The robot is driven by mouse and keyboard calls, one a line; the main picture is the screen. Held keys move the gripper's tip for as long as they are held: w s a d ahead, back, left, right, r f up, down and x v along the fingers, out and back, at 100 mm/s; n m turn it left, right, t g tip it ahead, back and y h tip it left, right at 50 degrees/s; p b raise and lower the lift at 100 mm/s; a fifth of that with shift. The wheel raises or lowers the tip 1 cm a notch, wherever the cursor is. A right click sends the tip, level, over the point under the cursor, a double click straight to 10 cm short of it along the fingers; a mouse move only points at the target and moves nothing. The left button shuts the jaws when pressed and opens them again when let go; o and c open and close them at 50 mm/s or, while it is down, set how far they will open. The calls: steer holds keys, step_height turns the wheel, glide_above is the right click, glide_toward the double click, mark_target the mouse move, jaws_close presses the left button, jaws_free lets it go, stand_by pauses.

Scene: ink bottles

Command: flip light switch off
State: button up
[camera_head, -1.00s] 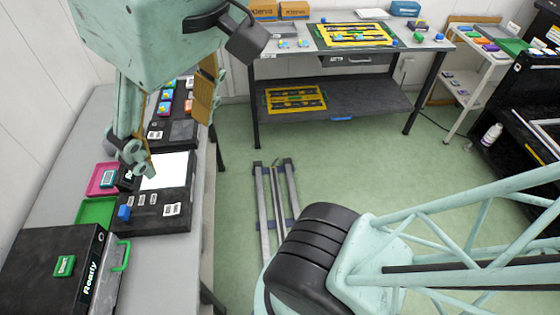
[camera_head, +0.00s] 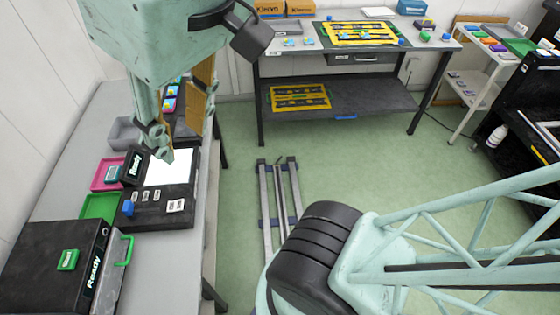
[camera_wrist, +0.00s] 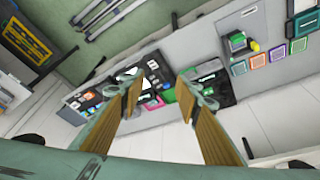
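A black box (camera_head: 178,207) with a bright white lit panel (camera_head: 168,170) lies on the left bench. A blue switch-like knob (camera_head: 128,208) stands on its left front corner, beside small labels. My gripper (camera_head: 160,152) hangs above the far side of this box, apart from the blue knob. In the wrist view, my gripper (camera_wrist: 160,84) shows two long tan fingers spread apart with nothing between them. The bench devices appear beyond the fingers, small and partly covered.
Pink (camera_head: 106,174) and green (camera_head: 99,206) trays sit left of the box. A black "Ready" machine (camera_head: 52,262) with a green handle stands nearer. A grey tray (camera_head: 124,134) lies farther back. A table (camera_head: 285,58) stands across the open green floor.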

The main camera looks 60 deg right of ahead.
steer(key=shift+w+d+f+g, duration=0.1)
steer(key=shift+w+f+g, duration=0.2)
steer(key=shift+w+f, duration=0.4)
jaws_close()
steer(key=w+d+f+n+g+h, duration=0.1)
steer(key=w+f+n+g, duration=0.1)
steer(key=w+f, duration=0.75)
steer(key=w+f+n+g+h, duration=0.1)
steer(key=w+f+n+g, duration=0.15)
steer(key=w+f, duration=0.75)
steer(key=w+f+n+g+p, duration=0.1)
steer(key=w+f+n, duration=0.2)
steer(key=w+f, duration=0.5)
steer(key=shift+f+g, duration=0.35)
steer(key=shift+f, duration=1.8)
steer(key=shift+w+a, duration=0.1)
